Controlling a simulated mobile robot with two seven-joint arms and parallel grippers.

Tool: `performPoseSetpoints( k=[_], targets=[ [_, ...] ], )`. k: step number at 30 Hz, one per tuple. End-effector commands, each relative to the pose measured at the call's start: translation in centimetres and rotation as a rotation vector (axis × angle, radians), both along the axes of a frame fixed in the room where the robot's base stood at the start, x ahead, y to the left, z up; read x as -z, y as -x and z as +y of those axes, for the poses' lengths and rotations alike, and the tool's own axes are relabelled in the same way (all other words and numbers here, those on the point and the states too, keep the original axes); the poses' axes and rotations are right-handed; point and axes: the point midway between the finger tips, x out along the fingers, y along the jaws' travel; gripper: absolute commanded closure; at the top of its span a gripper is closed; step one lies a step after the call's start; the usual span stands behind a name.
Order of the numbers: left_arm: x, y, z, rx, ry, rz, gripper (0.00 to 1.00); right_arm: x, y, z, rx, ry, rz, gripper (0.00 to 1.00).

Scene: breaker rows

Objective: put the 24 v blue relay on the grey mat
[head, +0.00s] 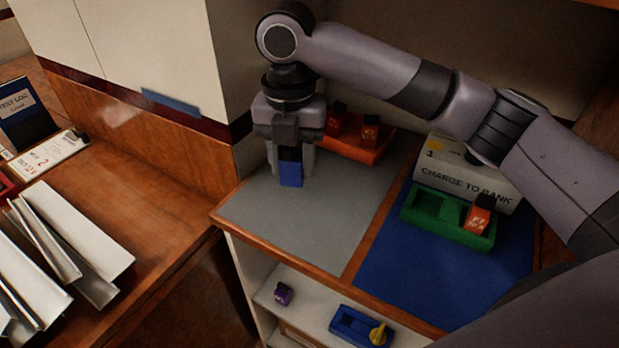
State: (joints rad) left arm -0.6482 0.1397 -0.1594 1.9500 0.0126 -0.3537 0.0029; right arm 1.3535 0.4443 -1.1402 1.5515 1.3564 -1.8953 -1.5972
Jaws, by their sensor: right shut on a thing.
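A blue relay (290,173) is between the fingers of my right gripper (290,168), which is shut on it. The gripper points down over the back left part of the grey mat (310,220). I cannot tell whether the relay touches the mat or is just above it. Any marking on the relay is too small to read. My left gripper is not in view.
An orange tray (368,150) with dark red relays stands behind the mat. On the blue mat (440,270) are a green tray (425,222) with an orange relay (479,214) and a "charge to bank" box (465,185). A shelf below holds a purple relay (283,293) and a blue tray (350,325).

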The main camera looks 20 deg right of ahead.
Motion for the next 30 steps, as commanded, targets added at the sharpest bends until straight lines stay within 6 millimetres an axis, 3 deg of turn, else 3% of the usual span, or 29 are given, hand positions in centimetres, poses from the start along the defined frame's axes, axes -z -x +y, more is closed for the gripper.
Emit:
performPoseSetpoints(
  k=[3, 15, 28, 29, 30],
  targets=[
    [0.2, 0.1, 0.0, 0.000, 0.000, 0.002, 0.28, 2.2, 0.1, 0.0, -0.001, 0.002, 0.003, 0.89],
    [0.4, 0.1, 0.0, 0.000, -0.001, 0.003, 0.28, 7.9, 0.1, -0.1, 0.000, 0.001, 0.002, 0.89],
    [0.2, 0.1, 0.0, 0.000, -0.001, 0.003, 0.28, 8.5, 0.1, -0.1, 0.000, 0.000, 0.001, 0.89],
    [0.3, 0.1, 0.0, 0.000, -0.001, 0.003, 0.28, 8.5, 0.0, -0.1, 0.000, 0.001, 0.000, 0.51],
    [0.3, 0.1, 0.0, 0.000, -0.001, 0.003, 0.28, 8.5, 0.0, -0.1, 0.000, 0.001, 0.000, 0.38]
  ],
)
